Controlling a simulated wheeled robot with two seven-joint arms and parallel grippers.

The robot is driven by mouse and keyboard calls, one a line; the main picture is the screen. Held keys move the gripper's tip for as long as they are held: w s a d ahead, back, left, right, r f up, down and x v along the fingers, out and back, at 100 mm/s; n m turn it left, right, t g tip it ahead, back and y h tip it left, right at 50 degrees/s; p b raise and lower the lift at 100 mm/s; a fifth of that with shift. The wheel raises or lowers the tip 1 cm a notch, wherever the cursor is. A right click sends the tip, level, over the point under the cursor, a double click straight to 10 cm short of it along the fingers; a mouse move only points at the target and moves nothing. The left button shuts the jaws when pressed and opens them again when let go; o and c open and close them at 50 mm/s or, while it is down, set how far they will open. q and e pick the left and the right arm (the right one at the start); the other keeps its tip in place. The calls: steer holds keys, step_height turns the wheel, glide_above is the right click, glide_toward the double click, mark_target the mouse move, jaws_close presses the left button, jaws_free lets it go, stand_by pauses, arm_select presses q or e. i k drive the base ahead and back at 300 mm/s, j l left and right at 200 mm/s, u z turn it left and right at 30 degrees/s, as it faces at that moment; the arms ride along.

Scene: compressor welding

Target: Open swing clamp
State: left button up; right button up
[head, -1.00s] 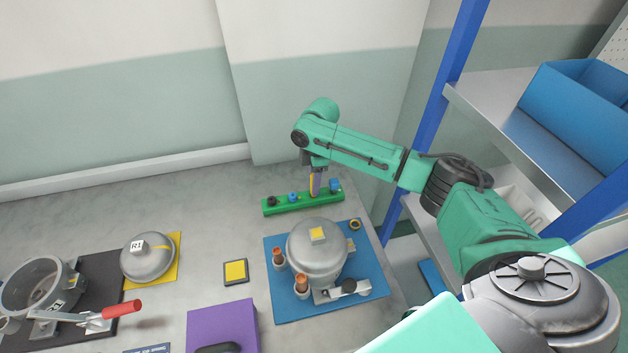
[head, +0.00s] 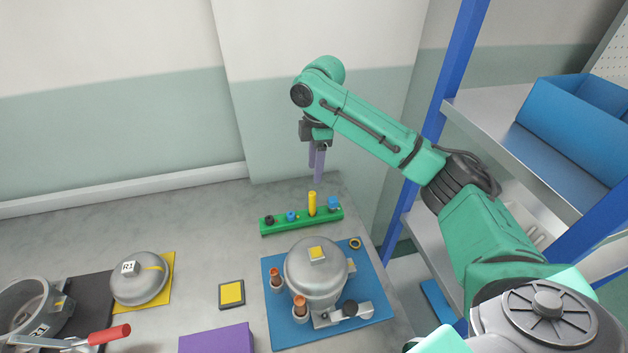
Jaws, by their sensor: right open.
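The compressor (head: 312,280), grey and domed with a yellow square on top, stands on a blue mat. A metal clamp with a black knob (head: 342,312) lies at its front right side; I cannot tell whether it is open. A lever with a red handle (head: 109,334) reaches across the front of an open grey cylinder (head: 28,312) at the lower left. My right gripper (head: 317,176) is open and empty, pointing down above the green rack (head: 328,219), just over an upright yellow peg (head: 312,204). My left gripper is not in view.
The blue mat (head: 376,287) also bears two copper fittings and a small ring. A grey dome (head: 139,280), a yellow-topped square (head: 232,293) and a purple block (head: 218,341) lie left of it. Blue shelf posts (head: 450,90) stand at right.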

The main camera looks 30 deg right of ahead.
mark_target(351, 309)
steer(key=k, duration=2)
